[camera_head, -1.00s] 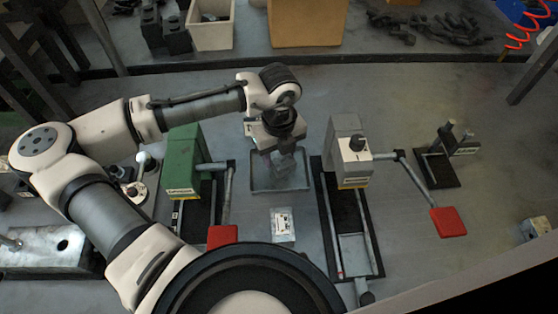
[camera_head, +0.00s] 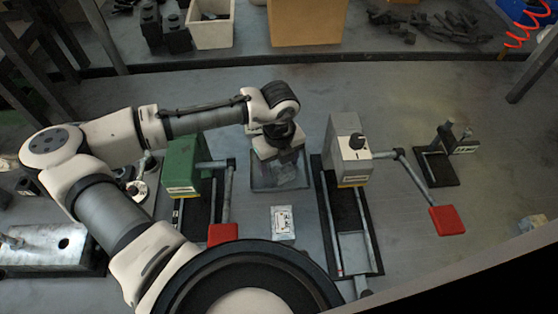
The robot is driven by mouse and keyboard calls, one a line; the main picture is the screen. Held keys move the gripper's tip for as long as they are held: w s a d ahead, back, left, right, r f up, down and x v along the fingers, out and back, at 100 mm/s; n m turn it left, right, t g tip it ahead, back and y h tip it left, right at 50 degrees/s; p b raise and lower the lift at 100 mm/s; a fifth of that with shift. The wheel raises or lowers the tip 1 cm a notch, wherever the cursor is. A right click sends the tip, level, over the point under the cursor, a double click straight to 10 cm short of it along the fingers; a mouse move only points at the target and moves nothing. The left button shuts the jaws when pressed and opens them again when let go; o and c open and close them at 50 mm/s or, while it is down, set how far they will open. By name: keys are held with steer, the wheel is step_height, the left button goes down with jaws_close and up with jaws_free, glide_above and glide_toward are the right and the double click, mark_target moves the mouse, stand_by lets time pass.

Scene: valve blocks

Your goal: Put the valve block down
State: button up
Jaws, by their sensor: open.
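My gripper (camera_head: 281,157) points down over a shallow grey tray (camera_head: 262,186) between the green and grey machines. A grey metallic valve block (camera_head: 286,176) shows just below the gripper, within the tray's outline. Its upper part is hidden by the gripper. The fingers are small and partly hidden; the gripper is open. I cannot tell whether the fingers still touch the block.
A green machine (camera_head: 184,165) with a red-ended lever stands left of the tray. A grey machine (camera_head: 349,150) with a red-ended lever (camera_head: 447,221) stands right. A small labelled box (camera_head: 283,222) lies in front. Bins (camera_head: 211,24) stand behind.

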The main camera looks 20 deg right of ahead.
steer(key=shift+r, duration=0.1)
step_height(320, 180, up, 12)
steer(key=b, duration=0.1)
stand_by(0.4)
